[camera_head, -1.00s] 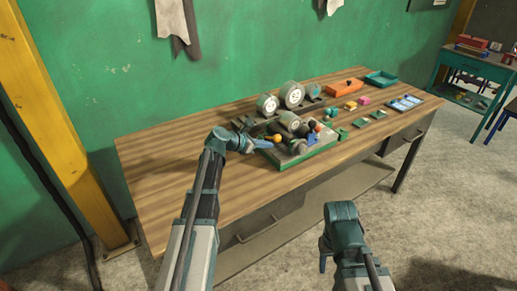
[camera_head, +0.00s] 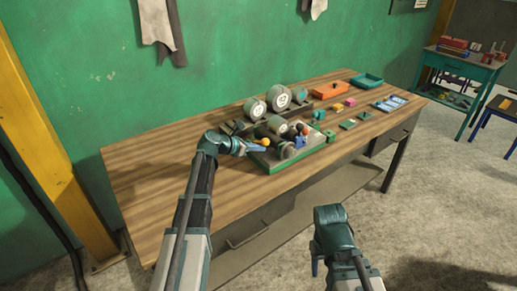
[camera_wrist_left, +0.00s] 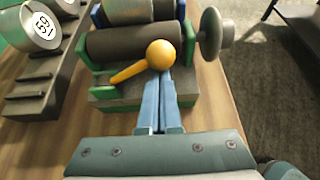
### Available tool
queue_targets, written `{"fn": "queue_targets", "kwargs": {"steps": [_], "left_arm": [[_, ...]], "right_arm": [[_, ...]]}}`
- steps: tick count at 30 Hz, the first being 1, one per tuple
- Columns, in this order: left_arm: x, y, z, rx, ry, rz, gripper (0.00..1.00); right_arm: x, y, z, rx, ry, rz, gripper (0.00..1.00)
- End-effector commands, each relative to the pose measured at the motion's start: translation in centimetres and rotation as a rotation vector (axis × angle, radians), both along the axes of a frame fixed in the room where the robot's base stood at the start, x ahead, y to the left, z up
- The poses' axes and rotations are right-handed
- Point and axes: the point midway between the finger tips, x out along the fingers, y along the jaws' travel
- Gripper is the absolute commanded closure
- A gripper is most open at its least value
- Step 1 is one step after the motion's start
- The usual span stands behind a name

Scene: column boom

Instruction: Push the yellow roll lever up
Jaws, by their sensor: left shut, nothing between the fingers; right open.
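The yellow roll lever (camera_wrist_left: 130,72), with a round yellow knob (camera_wrist_left: 160,54), is on the roller device in the left wrist view. Its rod slants from the lower left up to the knob, beside a dark roller (camera_wrist_left: 125,44). In the head view the knob (camera_head: 266,141) is small, on the device near the table's front edge. My left gripper (camera_wrist_left: 163,78) is shut and empty, its blue fingertips right at the knob's near side; whether they touch it I cannot tell. My right gripper (camera_head: 316,266) is open, away from the table, in front of it.
White-faced dials (camera_head: 279,98) stand behind the device. Dark and orange knobs crowd its right side. An orange box (camera_head: 330,89), a teal tray (camera_head: 367,80) and small blocks lie further right. The wooden tabletop (camera_head: 150,190) is clear at left.

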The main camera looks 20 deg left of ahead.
Motion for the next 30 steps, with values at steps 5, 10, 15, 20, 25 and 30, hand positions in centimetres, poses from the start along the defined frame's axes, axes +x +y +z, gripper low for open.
{"fn": "queue_targets", "kwargs": {"steps": [5,10,15,20,25,30], "left_arm": [[0.1,0.1,0.3,-0.023,0.017,0.001,1.00],[0.2,0.2,0.5,-0.050,0.036,0.000,1.00],[0.4,0.5,1.0,-0.090,0.068,0.001,1.00],[0.8,1.0,1.8,-0.163,0.124,0.002,1.00],[1.5,1.7,2.8,-0.279,0.214,0.000,1.00],[2.2,2.5,3.8,-0.406,0.315,0.001,1.00]], "right_arm": [[0.0,0.0,0.3,0.000,0.000,0.000,0.50],[0.0,0.0,0.5,0.000,0.000,0.000,0.50],[0.0,0.0,0.9,0.000,0.000,0.000,0.50],[0.0,0.0,1.5,0.000,0.000,0.000,0.50],[0.0,0.0,2.1,0.000,0.000,0.000,0.50],[0.0,0.0,2.4,0.000,0.000,0.000,0.50]]}}
